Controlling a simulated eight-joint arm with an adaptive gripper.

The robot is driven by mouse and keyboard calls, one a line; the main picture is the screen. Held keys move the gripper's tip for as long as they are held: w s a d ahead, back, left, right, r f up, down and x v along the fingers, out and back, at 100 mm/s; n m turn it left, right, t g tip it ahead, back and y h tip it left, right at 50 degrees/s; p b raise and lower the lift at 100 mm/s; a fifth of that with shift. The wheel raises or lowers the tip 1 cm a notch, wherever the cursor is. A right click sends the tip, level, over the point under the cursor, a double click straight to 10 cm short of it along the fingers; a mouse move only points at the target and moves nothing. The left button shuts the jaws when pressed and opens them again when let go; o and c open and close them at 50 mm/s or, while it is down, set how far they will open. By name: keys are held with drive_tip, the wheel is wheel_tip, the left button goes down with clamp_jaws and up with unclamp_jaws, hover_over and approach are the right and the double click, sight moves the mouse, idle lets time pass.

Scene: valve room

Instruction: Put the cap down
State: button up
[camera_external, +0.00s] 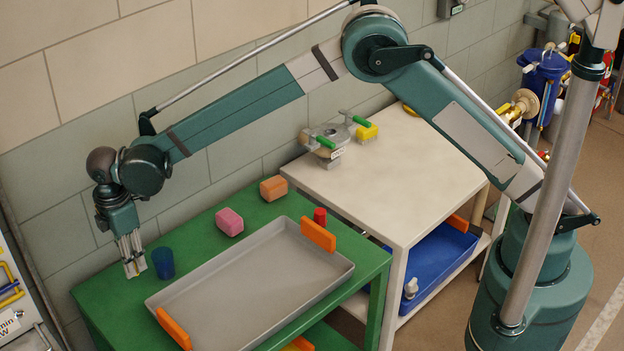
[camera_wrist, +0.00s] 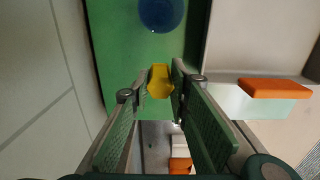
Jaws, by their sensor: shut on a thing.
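The cap, a small yellow piece (camera_wrist: 160,82), is held between the fingertips of my gripper (camera_wrist: 162,75) in the wrist view. In the external view my gripper (camera_external: 133,262) points down at the left part of the green table (camera_external: 100,300), just left of a blue cup (camera_external: 163,263). I cannot make out the cap in the external view. In the wrist view the blue cup (camera_wrist: 160,12) is beyond the fingertips, and the table's green surface (camera_wrist: 150,50) lies below the cap. I cannot tell the height of the cap above it.
A grey tray (camera_external: 215,325) with orange handles (camera_external: 318,234) takes up much of the table. A white table (camera_external: 400,175) with valve parts (camera_external: 330,145) is at the right.

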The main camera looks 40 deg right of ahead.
drive_tip(key=shift+f, duration=1.75)
drive_tip(key=shift+f+b, duration=0.6)
drive_tip(key=shift+f, duration=1.25)
drive_tip(key=shift+f, duration=0.1)
drive_tip(key=o, duration=0.7)
drive_tip(key=shift+c, duration=0.2)
drive_tip(key=shift+o, duration=0.5)
wheel_tip(320, 180, up, 12)
drive_tip(key=shift+r+p, duration=0.1)
drive_tip(key=shift+p, duration=0.85)
